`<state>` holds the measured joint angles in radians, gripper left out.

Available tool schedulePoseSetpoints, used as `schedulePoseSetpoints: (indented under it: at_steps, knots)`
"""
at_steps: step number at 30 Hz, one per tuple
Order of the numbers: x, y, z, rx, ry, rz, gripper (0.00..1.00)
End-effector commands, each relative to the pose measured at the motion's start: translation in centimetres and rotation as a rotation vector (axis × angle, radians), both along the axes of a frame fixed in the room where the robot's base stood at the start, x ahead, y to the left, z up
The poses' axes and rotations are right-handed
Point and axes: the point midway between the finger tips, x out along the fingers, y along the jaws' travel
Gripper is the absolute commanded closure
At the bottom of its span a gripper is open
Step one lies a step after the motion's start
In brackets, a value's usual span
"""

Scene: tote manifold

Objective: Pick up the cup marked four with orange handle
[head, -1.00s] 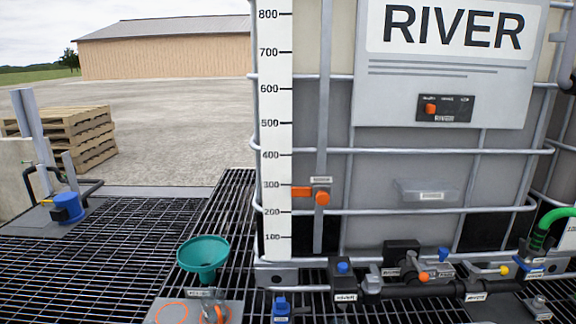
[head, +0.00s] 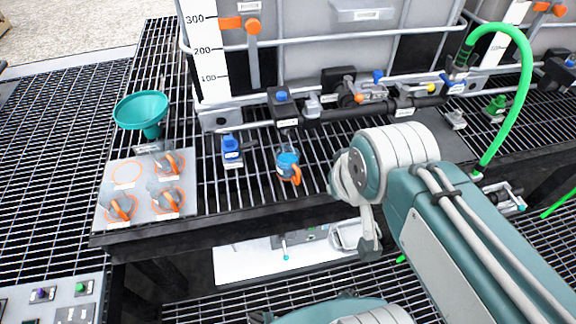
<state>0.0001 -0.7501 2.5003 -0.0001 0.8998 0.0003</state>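A grey plate (head: 108,224) with orange ring marks holds three clear cups with orange handles: a back one (head: 170,163), a front left one (head: 120,207) and a front right one (head: 168,199). One ring at the back left is empty. A fourth-looking cup, with blue contents (head: 287,160) and an orange handle, stands apart on the grating beneath a valve. The labels are too small to read, so I cannot tell which cup is marked four. My teal and white arm crosses the right side; I make out no gripper fingers, and no cup is visibly held.
A teal funnel (head: 141,108) stands behind the plate. A blue bottle-like fitting (head: 231,148) stands left of the blue cup. A black pipe (head: 350,113) with valves runs behind, and a green hose (head: 522,85) arches at right. The grating's front edge lies before the plate.

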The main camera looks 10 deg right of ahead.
Motion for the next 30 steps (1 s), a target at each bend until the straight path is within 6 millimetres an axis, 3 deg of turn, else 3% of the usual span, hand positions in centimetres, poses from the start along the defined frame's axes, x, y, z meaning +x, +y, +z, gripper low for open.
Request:
schedulePoseSetpoints:
  at_steps: [7, 11, 12, 23, 30]
  knots:
    - [0.0, 0.0, 0.0, 0.000, 0.000, 0.000, 1.00]
    - [0.4, -0.1, 0.0, 0.001, 0.009, -0.017, 0.42]
    - [0.9, -0.1, -0.1, 0.003, 0.019, -0.037, 0.37]
    - [9.4, -0.8, -2.6, -0.005, 0.106, -0.397, 0.37]
    - [15.5, -0.1, -6.2, -0.024, 0.100, -0.624, 0.37]
